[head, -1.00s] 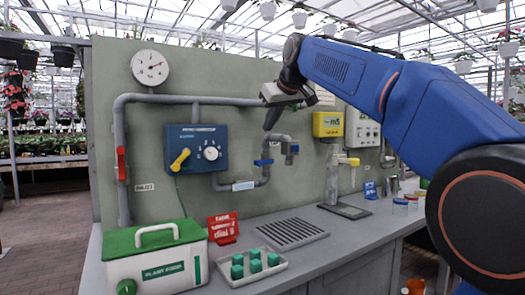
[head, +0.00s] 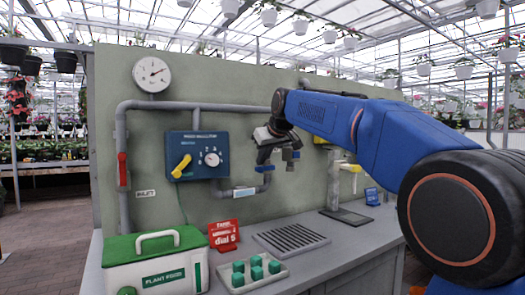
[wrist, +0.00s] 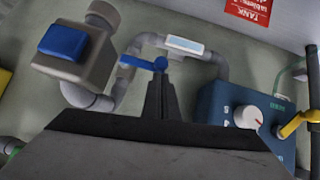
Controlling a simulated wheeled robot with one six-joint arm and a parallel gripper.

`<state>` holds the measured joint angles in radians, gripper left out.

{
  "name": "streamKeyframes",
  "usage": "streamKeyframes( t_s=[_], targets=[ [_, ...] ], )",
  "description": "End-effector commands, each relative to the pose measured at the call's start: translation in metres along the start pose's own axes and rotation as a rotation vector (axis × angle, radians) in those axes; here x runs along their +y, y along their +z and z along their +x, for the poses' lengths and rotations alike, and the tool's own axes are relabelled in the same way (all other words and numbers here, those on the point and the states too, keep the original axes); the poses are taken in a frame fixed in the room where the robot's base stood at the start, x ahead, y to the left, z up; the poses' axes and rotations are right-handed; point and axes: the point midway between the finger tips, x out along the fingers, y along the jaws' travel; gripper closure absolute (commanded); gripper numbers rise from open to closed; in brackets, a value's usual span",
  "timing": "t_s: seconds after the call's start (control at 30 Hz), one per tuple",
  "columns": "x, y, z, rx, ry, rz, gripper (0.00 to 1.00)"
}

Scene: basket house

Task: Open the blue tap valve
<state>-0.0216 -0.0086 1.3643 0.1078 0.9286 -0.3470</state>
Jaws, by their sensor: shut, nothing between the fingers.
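The blue tap valve is a small blue lever (head: 263,168) on the grey pipe below the spout, right of the blue control box. It also shows in the wrist view as a blue handle (wrist: 142,62). My gripper (head: 264,156) is shut and empty, pointing down just above the lever in the head view. In the wrist view my gripper's dark fingertips (wrist: 160,76) overlap the right end of the lever. I cannot tell whether they touch. The gripper hides part of the pipe and tap.
A grey-beige tap body (wrist: 92,62) with a blue square is close at left in the wrist view. The blue control box (head: 197,150) has a yellow lever (head: 181,167). A red sign (head: 223,236), plant food box (head: 158,262) and drain grate (head: 290,239) are on the bench below.

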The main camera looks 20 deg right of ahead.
Motion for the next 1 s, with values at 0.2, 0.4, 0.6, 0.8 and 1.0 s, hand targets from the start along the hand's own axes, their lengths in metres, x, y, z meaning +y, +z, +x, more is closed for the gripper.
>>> streamKeyframes(
  t_s=[0.2,0.4,0.6,0.8,1.0],
  targets=[
    [0.0,0.0039,0.0032,0.0,0.0,0.0,1.0],
    [0.0001,0.0038,0.0031,0.0,0.0,0.0,1.0],
    [-0.0009,0.0045,0.0037,0.001,0.011,-0.012,1.0],
    [-0.0036,0.0069,0.0058,0.0,0.035,-0.042,1.0],
    [-0.0048,0.0085,0.0074,0.0,0.055,-0.064,1.0]
  ],
)
